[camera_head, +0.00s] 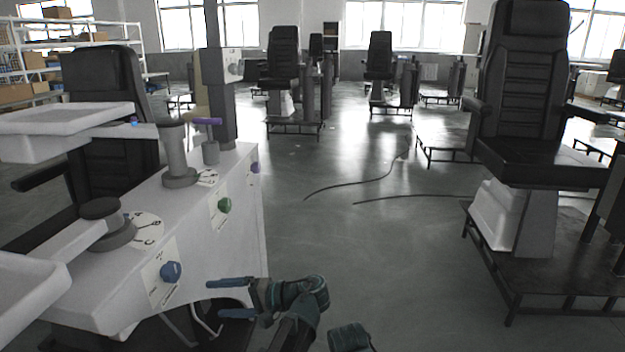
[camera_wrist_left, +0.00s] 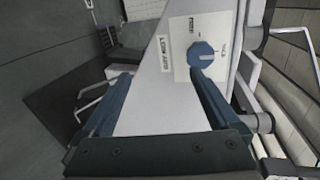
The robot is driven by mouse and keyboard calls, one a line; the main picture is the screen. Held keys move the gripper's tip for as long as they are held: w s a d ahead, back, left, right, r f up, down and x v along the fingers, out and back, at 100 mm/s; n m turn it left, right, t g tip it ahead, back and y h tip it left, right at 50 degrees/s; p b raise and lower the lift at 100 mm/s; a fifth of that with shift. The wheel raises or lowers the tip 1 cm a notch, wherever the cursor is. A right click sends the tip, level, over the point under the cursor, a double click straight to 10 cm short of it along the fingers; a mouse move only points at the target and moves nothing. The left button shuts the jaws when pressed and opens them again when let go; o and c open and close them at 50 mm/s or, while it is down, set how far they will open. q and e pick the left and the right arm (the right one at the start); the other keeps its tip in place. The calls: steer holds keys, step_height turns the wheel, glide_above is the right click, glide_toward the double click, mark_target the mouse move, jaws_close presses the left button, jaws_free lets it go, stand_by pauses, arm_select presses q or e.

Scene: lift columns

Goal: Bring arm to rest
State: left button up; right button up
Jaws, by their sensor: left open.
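My left gripper (camera_head: 208,299) is low in the head view, in front of the white console (camera_head: 225,265). Its two blue fingers are spread apart and point left, with nothing between them. In the left wrist view the open fingers (camera_wrist_left: 160,75) frame part of the console's white panel. A blue knob (camera_wrist_left: 201,55) with printed labels shows beyond the right finger, apart from it. The same blue knob (camera_head: 171,271) is left of and a little above the gripper in the head view. My right gripper is not seen.
The console also carries a green knob (camera_head: 224,205), a purple knob (camera_head: 255,167) and a grey lever (camera_head: 176,150). A black seat on a platform (camera_head: 540,260) stands at the right. Open grey floor (camera_head: 340,240) lies between, with dark cables on it.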

arm_select(q)
steer(key=s+d+f+h, duration=0.2)
steer(key=s+f+h, duration=0.1)
steer(key=f+h, duration=0.4)
steer(key=s+d+f+h, duration=0.1)
steer(key=s+f+h, duration=0.3)
steer(key=f, duration=0.5)
steer(key=s+d+f+m+g+h, duration=0.15)
steer(key=s+d, duration=0.25)
steer(key=d, duration=0.4)
steer(key=s+d+m+h, duration=0.1)
steer(key=s+d+h, duration=0.15)
steer(key=d, duration=0.55)
step_height(320, 180, up, 33)
steer(key=p, duration=3.2)
steer(key=shift+s+a+y+p, duration=0.15)
steer(key=shift+s+y+p, duration=0.2)
steer(key=shift+y+p, duration=0.05)
steer(key=shift+r, duration=0.1)
